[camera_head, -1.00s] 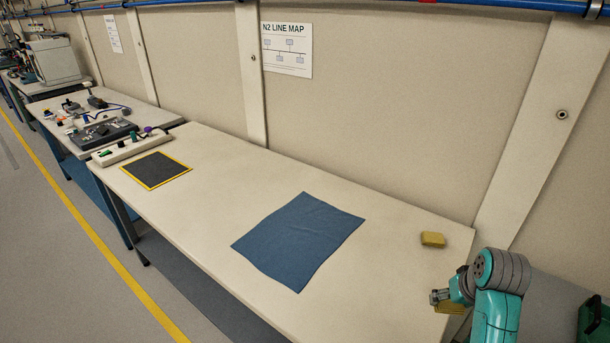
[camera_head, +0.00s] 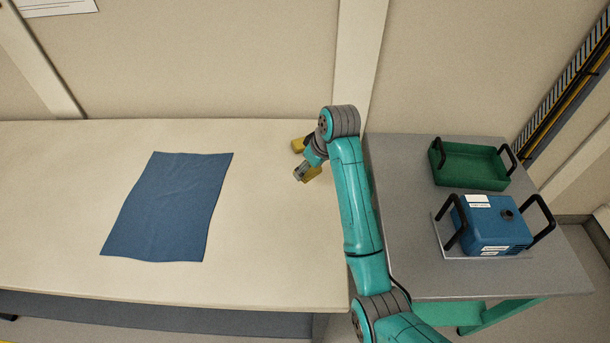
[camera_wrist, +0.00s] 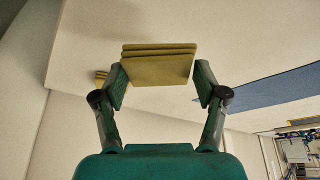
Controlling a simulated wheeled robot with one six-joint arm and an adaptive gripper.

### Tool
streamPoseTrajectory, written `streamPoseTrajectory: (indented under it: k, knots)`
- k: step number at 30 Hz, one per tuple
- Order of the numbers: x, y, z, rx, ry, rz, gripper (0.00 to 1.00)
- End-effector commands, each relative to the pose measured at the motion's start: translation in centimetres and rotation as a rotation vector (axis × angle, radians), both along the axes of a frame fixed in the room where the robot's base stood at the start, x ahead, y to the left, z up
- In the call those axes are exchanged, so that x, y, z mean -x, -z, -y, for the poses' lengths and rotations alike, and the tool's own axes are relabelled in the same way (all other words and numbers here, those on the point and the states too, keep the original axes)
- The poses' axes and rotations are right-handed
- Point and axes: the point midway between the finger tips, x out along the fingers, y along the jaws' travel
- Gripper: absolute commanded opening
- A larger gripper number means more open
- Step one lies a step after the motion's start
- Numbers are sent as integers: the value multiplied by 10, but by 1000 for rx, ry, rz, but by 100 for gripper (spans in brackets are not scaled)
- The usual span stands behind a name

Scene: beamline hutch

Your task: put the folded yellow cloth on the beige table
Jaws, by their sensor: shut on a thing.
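The folded yellow cloth (camera_wrist: 158,67) is between the two fingers of my gripper (camera_wrist: 160,84) in the wrist view, with its stacked layers showing. My gripper is shut on it. In the head view my gripper (camera_head: 304,169) is over the right end of the beige table (camera_head: 270,245), and a part of the cloth (camera_head: 314,174) shows beside the fingers. I cannot tell whether the cloth touches the tabletop.
A second yellow piece (camera_head: 297,146) lies on the table just behind my gripper. A blue cloth (camera_head: 168,207) lies flat to the left. A grey table (camera_head: 405,165) at right holds a green tray (camera_head: 435,172) and a blue case (camera_head: 492,222). The beige table between is clear.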

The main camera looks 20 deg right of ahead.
Motion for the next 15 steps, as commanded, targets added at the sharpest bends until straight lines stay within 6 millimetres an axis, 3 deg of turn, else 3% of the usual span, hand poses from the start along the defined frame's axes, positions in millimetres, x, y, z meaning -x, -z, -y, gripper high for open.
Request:
streamPoseTrajectory:
  k: [15]
  knots:
    - [0,48,0,0,1,0,54]
